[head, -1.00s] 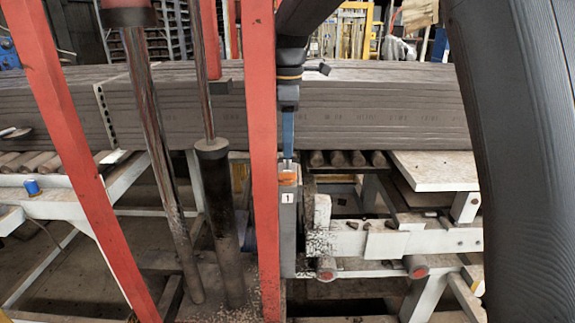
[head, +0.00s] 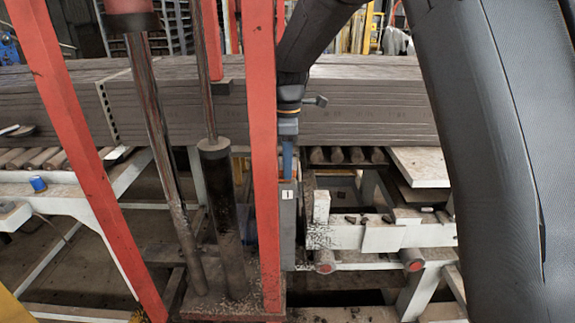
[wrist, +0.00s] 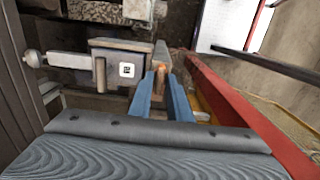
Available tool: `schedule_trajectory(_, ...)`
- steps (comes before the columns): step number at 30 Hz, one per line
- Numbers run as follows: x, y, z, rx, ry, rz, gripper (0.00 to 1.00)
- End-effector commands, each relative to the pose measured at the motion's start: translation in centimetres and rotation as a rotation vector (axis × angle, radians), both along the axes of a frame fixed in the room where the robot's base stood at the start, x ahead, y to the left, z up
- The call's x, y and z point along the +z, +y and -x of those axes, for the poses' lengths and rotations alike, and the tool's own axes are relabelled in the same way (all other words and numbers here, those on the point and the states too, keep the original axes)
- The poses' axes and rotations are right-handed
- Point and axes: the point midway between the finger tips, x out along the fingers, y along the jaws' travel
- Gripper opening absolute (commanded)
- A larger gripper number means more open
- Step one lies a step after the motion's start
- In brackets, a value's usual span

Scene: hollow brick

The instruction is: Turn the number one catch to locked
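The number one catch is a grey upright housing (head: 288,228) with a white tag (head: 287,195) marked 1, standing just right of a red post in the head view. In the wrist view the tag (wrist: 127,70) is turned sideways. An orange handle end (wrist: 160,73) shows between the blue fingers of my gripper (wrist: 161,82). The fingers are apart, one on each side of it; I cannot tell whether they touch it. In the head view my gripper (head: 287,177) points down at the top of the housing and hides most of the orange part.
A red post (head: 263,150) stands close left of my gripper; a red beam (wrist: 235,115) runs close right in the wrist view. A long stack of grey boards (head: 370,110) lies behind. A white roller frame (head: 380,237) stands to the right.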

Motion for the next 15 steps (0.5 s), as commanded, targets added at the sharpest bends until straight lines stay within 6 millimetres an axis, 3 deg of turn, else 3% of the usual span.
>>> schedule_trajectory(3, 0.02, 0.0, 0.0, 0.0, 0.0, 0.0, 0.0)
schedule_trajectory(15, 0.05, 0.01, 0.0, -0.049, 0.0, 0.0, 0.0)
